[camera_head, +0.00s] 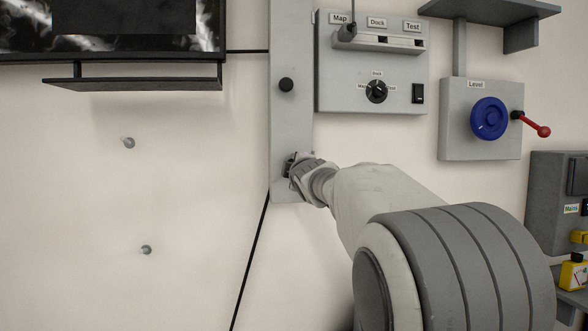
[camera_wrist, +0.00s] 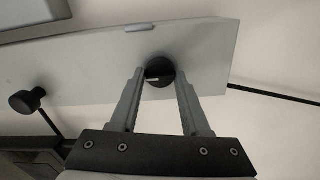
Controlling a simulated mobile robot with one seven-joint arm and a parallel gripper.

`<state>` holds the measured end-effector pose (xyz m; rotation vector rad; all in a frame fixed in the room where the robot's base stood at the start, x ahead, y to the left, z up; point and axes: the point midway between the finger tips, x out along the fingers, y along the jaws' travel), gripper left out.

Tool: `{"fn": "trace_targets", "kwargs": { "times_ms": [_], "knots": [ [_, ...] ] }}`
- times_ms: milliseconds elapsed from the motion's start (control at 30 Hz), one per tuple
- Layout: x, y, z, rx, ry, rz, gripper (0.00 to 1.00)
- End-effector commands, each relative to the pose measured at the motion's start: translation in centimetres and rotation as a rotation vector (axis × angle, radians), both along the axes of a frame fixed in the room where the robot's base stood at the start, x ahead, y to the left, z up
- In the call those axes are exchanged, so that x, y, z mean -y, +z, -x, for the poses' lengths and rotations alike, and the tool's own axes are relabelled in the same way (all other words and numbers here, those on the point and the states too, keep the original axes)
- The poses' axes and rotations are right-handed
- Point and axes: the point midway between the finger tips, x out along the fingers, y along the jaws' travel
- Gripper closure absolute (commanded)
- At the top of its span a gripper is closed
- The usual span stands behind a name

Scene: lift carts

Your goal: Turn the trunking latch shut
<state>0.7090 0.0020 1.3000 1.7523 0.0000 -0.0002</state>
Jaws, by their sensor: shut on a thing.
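The grey trunking (camera_head: 290,125) runs down the wall in the head view and lies across the wrist view (camera_wrist: 100,70). The latch, a round black knob with a short pale mark (camera_wrist: 160,70), sits near the trunking's lower end. My gripper (camera_wrist: 161,76) has one finger on each side of this knob and is shut on it. In the head view my gripper (camera_head: 294,166) is at the trunking's lower end and mostly hides the latch. A second black knob (camera_head: 286,85) stands out higher on the trunking; it also shows at left in the wrist view (camera_wrist: 27,102).
A grey switch panel (camera_head: 343,95) is right of the trunking. Farther right is a box with a blue wheel (camera_head: 489,118) and red lever (camera_head: 538,129). A dark shelf (camera_head: 130,84) hangs under a screen at upper left. Two small pegs (camera_head: 128,143) (camera_head: 146,250) project from the otherwise clear left wall.

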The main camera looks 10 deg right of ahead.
Motion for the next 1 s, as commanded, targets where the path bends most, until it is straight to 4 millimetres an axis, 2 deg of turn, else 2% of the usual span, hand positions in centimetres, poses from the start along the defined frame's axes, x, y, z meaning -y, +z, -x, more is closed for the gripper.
{"fn": "trace_targets", "kwargs": {
  "times_ms": [167, 200, 333, 733, 867, 1000],
  "knots": [
    [0.0, 0.1, 0.0, 0.002, 0.0, 0.002, 1.0],
    [0.0, 0.1, 0.0, 0.002, 0.0, 0.002, 0.46],
    [0.0, 0.1, 0.0, 0.001, 0.0, 0.001, 0.23],
    [0.0, 0.0, 0.5, 0.002, 0.001, 0.0, 0.23],
    [-0.1, -0.1, 1.9, 0.003, 0.001, -0.001, 0.23],
    [-0.1, -0.3, 4.3, 0.003, 0.002, -0.001, 0.23]
  ]
}}
